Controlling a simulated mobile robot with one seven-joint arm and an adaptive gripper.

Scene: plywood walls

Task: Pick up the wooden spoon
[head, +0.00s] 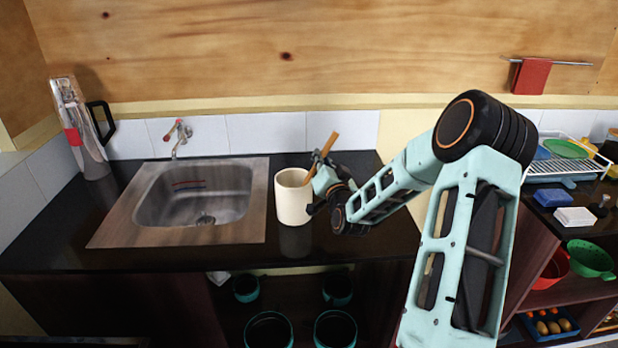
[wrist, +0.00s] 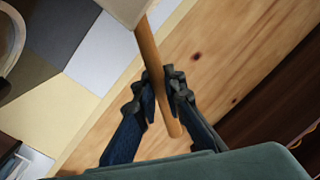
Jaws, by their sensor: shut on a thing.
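The wooden spoon (head: 329,146) leans up out of a cream cup (head: 293,198) on the dark counter, to the right of the sink; its lower part is hidden inside the cup. My gripper (head: 316,184) is at the right of the cup, by the spoon's handle. In the wrist view the handle of the spoon (wrist: 149,52) runs between the two fingers, and my gripper (wrist: 161,93) is shut on it. A pale edge at the top of the wrist view (wrist: 127,9) appears to be the cup.
A steel sink (head: 195,195) with a tap (head: 178,135) lies left of the cup. A clear bottle-like jug (head: 80,130) stands at the far left. A dish rack (head: 568,160), sponges (head: 553,197) and a green colander (head: 590,259) are at the right. Counter in front of the cup is clear.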

